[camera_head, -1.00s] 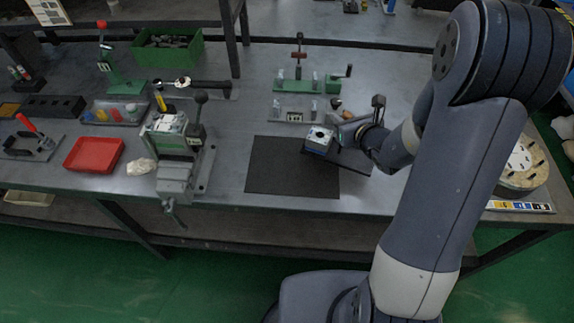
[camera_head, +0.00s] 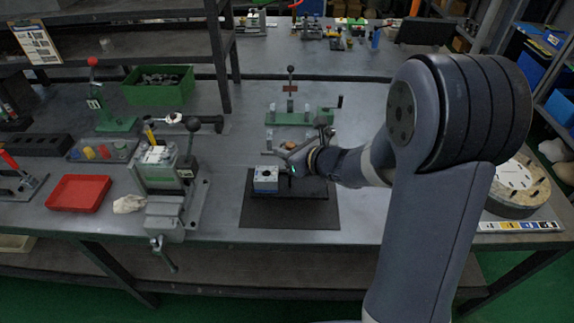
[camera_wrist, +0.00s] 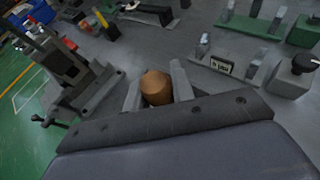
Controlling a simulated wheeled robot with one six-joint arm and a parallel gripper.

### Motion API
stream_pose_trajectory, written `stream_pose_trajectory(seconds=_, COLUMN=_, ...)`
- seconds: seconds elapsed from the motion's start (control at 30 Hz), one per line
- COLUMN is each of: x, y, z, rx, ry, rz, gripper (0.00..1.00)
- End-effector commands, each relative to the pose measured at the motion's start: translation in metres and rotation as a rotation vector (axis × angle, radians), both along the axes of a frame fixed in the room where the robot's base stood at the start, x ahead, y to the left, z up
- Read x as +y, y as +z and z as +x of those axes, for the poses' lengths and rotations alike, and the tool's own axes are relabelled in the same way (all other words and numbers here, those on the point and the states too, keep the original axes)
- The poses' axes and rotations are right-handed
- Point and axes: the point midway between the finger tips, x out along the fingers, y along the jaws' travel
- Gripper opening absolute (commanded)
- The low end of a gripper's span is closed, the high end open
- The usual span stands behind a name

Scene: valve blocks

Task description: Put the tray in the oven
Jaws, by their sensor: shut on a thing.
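My gripper (camera_wrist: 156,92) is shut on a brown cylindrical piece (camera_wrist: 157,86), which shows between its two grey fingers in the wrist view. In the head view my gripper (camera_head: 300,160) is over the bench, just behind and right of a blue-and-white valve block (camera_head: 266,180). The block sits at the left of a dark plate (camera_head: 308,188), over a black mat (camera_head: 290,217). I cannot tell whether the plate touches the mat or is joined to the brown piece. A red tray (camera_head: 78,193) lies empty at the left. No oven shows.
A grey vise (camera_head: 172,200) stands left of the mat and shows in the wrist view (camera_wrist: 75,75). A green fixture (camera_head: 300,117) stands behind. A green bin (camera_head: 158,85) is at the back left, a round disc (camera_head: 515,185) at the right.

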Motion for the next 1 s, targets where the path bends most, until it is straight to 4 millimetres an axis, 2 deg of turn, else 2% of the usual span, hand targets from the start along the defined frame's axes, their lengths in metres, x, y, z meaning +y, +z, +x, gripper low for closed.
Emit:
stream_pose_trajectory(seconds=0.37, x=0.000, y=-0.037, z=0.001, rx=-0.002, ry=-0.001, rz=0.002, gripper=0.00)
stream_pose_trajectory(seconds=0.83, x=0.000, y=-0.043, z=0.001, rx=-0.006, ry=-0.001, rz=0.002, gripper=0.00)
stream_pose_trajectory(seconds=0.87, x=0.000, y=-0.044, z=0.000, rx=-0.003, ry=-0.001, rz=-0.001, gripper=0.25)
stream_pose_trajectory(seconds=1.0, x=0.000, y=-0.043, z=0.000, rx=-0.003, ry=-0.001, rz=-0.001, gripper=0.36)
